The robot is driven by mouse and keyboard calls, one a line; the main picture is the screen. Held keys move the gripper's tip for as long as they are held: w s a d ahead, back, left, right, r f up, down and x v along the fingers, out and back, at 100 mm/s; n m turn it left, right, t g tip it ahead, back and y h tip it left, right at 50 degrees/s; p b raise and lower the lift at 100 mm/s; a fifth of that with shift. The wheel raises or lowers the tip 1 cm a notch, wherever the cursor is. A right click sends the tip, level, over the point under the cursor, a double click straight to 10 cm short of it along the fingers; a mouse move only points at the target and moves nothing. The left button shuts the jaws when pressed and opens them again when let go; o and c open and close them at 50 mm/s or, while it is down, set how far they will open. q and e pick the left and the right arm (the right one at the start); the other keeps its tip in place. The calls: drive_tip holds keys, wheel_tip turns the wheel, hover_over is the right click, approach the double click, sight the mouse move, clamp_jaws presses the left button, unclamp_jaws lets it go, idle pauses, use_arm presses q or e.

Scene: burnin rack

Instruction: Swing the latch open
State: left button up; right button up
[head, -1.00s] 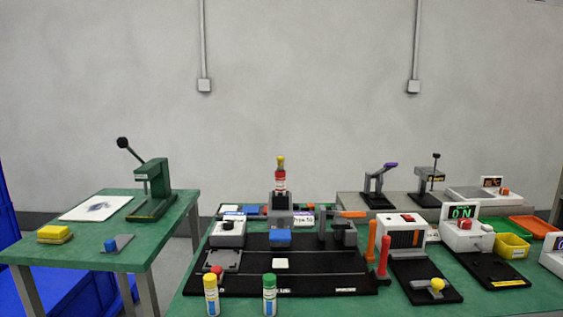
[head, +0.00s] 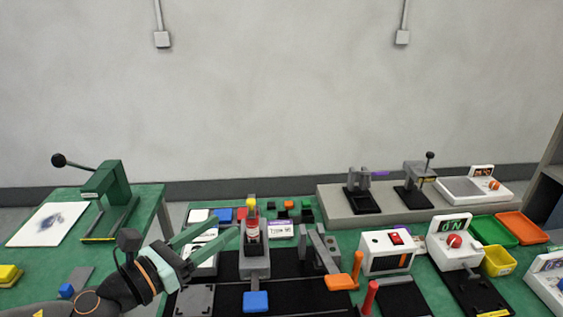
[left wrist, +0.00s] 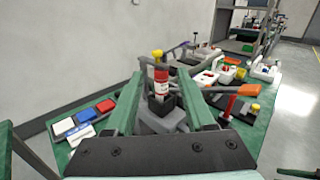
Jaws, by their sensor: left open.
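The latch looks to be a grey swing arm with an orange handle (head: 341,283), mounted at the right of the black rack board (head: 205,298). In the left wrist view its orange handle (left wrist: 242,89) is right of my fingers. My left gripper (head: 228,224) reaches in from the lower left with its green fingers apart and empty, left of the latch and not touching it. In the left wrist view a red-and-white cylinder with a yellow cap (left wrist: 161,78) shows between the fingers (left wrist: 160,73); contact cannot be told.
A blue block (head: 256,302) is at the front of the board. An orange post and a red post (head: 370,297) stand close to the latch handle. A white box with a red switch (head: 396,243) is to the right. A green press (head: 110,190) stands at the left.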

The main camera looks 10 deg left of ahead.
sight(251, 201)
use_arm(q)
drive_tip(key=r+p+x, duration=0.1)
drive_tip(key=p+x, duration=0.3)
drive_tip(key=x, duration=0.8)
drive_tip(key=shift+w+m+p, duration=0.35)
drive_tip(key=shift+w+m, duration=0.05)
clamp_jaws()
